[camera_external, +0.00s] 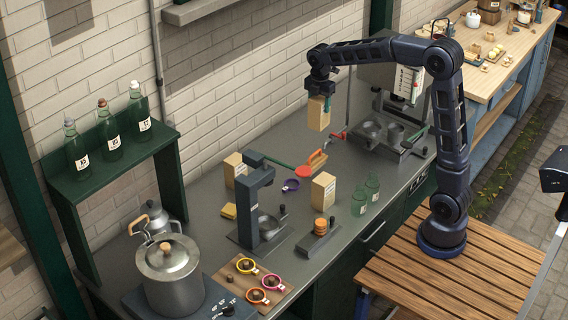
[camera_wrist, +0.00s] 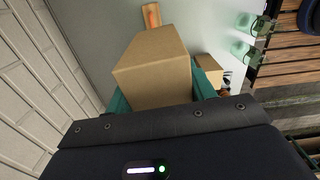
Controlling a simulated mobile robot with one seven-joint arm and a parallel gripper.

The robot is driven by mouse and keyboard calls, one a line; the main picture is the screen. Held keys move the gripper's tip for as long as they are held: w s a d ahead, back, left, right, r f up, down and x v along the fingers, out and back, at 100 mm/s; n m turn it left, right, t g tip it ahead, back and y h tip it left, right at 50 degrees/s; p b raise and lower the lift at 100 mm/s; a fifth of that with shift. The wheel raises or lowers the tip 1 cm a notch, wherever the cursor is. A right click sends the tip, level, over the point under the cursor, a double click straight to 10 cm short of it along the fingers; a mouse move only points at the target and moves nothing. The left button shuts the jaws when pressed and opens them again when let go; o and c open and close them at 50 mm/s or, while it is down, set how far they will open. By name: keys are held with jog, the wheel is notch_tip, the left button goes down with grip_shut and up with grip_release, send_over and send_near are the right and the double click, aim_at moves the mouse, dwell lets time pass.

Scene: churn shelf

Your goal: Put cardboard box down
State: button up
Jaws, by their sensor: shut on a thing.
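In the external view, my gripper (camera_external: 327,97) is shut on a tan cardboard box (camera_external: 318,114) and holds it upright above the grey counter (camera_external: 215,180). In the wrist view the held cardboard box (camera_wrist: 152,68) fills the middle, between the teal fingers of my gripper (camera_wrist: 155,92). Clear space shows under the box in the external view. Two similar cardboard boxes stand on the counter: one (camera_external: 234,168) near the wall and one (camera_external: 323,188) near the front edge.
An orange-handled tool (camera_external: 317,160) lies on the counter below the held box. A grey machine (camera_external: 388,125) stands to its right. Two green glasses (camera_external: 366,194) stand near the front edge. A dark stand (camera_external: 258,205), pot (camera_external: 170,275) and green bottle shelf (camera_external: 110,160) are to the left.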

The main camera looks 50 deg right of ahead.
jog(key=w+a+f, duration=0.1)
jog(key=w+a, duration=0.5)
jog(key=w, duration=0.4)
jog(key=w+a+f, duration=0.2)
jog(key=w+a, duration=0.3)
jog(key=w, duration=0.5)
notch_tip(320, 180, down, 19)
jog(key=shift+s+a+f+m, duration=0.15)
jog(key=shift+f+m, duration=0.05)
jog(key=shift+m, duration=0.2)
jog(key=shift+f, duration=0.15)
jog(key=o, duration=1.1)
